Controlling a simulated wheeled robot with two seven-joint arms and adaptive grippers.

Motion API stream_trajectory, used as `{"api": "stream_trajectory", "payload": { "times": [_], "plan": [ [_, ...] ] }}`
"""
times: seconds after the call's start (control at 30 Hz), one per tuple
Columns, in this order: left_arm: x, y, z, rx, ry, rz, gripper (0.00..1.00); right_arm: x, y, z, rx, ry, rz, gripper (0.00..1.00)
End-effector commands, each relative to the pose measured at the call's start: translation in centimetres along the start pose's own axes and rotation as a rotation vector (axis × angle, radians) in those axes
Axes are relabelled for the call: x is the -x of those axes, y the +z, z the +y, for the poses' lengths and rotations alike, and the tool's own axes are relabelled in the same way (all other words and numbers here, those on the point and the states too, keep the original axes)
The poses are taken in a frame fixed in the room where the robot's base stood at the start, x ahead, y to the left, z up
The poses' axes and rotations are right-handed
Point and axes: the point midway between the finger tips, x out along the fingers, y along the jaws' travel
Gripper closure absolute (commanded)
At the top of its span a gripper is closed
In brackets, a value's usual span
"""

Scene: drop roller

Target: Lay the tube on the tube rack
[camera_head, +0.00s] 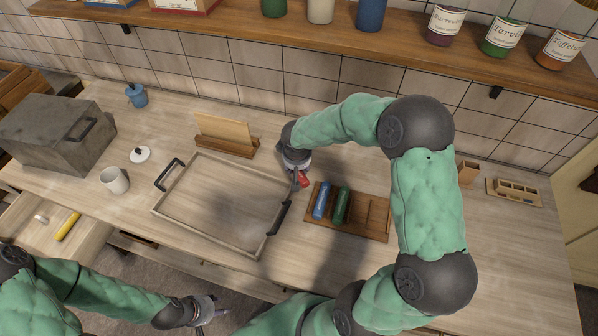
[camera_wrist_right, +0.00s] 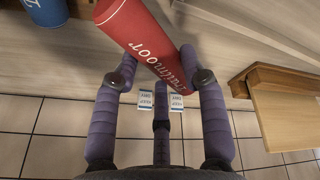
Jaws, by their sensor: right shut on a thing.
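The red tube (camera_head: 303,179) with pale lettering is held by my right gripper (camera_head: 299,177), just left of the wooden tube rack (camera_head: 375,217). A blue tube (camera_head: 321,200) and a green tube (camera_head: 341,206) lie side by side in the left part of the rack. The rack's right part shows bare; my forearm covers some of its right side. My left gripper (camera_head: 220,312) is low over the floor, its fingers too small to read.
A wooden tray (camera_head: 172,208) with dark handles lies left of the rack. Behind it stands a wooden holder (camera_head: 228,146) with a board. A mug (camera_head: 114,181), a white lid (camera_head: 139,155) and a grey box (camera_head: 60,133) stand farther left. A shelf overhangs the back.

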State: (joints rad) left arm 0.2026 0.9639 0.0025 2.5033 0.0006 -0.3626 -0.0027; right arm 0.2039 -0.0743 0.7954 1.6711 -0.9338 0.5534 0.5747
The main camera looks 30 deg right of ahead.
Motion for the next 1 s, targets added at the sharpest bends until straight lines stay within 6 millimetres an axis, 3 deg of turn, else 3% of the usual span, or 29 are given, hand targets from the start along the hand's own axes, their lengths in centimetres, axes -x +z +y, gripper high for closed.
{"api": "stream_trajectory", "payload": {
  "times": [0.13, 0.33, 0.77, 0.8, 0.83, 0.87, 1.0],
  "plan": [
    [-0.2, 0.0, -0.1, 0.000, 0.000, 0.000, 0.60, -1.4, 0.3, 0.7, -0.001, 0.000, -0.004, 0.91],
    [-0.7, 0.0, -0.2, 0.000, 0.000, 0.000, 0.60, -3.9, 1.0, 0.1, 0.002, 0.000, -0.002, 0.91],
    [-1.1, -0.1, -0.4, 0.000, 0.000, 0.000, 0.60, -4.2, 1.1, 0.0, 0.000, 0.000, -0.001, 0.91],
    [-1.0, 0.0, -0.4, 0.000, 0.000, 0.000, 0.60, -4.2, 1.1, 0.0, 0.001, 0.000, -0.001, 0.46],
    [-1.0, 0.0, -0.4, 0.000, 0.000, 0.000, 0.60, -4.1, 1.0, 0.0, 0.001, 0.000, -0.001, 0.37],
    [-1.0, 0.0, -0.4, 0.000, 0.000, 0.000, 0.60, -4.1, 1.0, 0.0, 0.001, 0.000, -0.001, 0.33],
    [-1.0, -0.1, -0.3, 0.000, 0.000, 0.000, 0.60, -4.1, 1.0, 0.0, 0.001, 0.000, -0.001, 0.33]
  ]
}}
